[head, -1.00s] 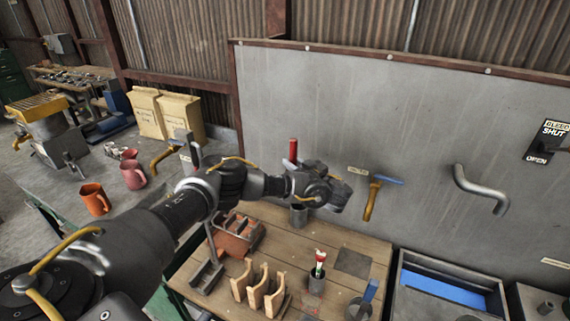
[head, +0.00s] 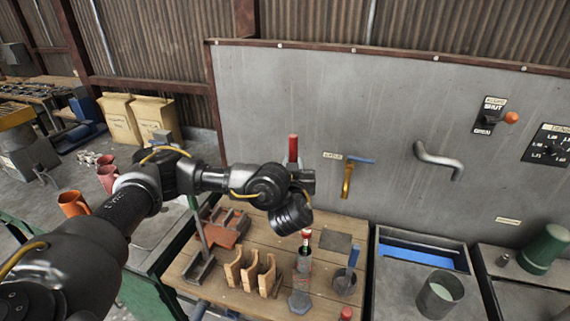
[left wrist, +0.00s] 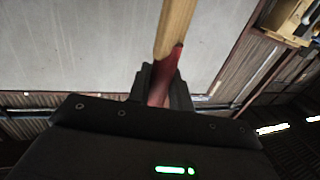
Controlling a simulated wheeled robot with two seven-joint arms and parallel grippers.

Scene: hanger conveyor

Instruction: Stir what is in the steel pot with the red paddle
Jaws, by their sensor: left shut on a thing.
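My left gripper (left wrist: 160,88) is shut on the red paddle (left wrist: 160,92) in the left wrist view. The red part sits between the fingers, and a wooden length runs on beyond them. In the head view, a red upright end (head: 293,148) shows just above my left wrist, apparently part of it; the arm hides the fingers. A grey steel pot (head: 428,300) with pale green contents stands at the lower right, well away from the left gripper. My right gripper is not in view.
A grey sink with blue inside (head: 415,255) and a green vessel (head: 545,248) lie to the right. A pipe (head: 438,160) juts from the wall panel.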

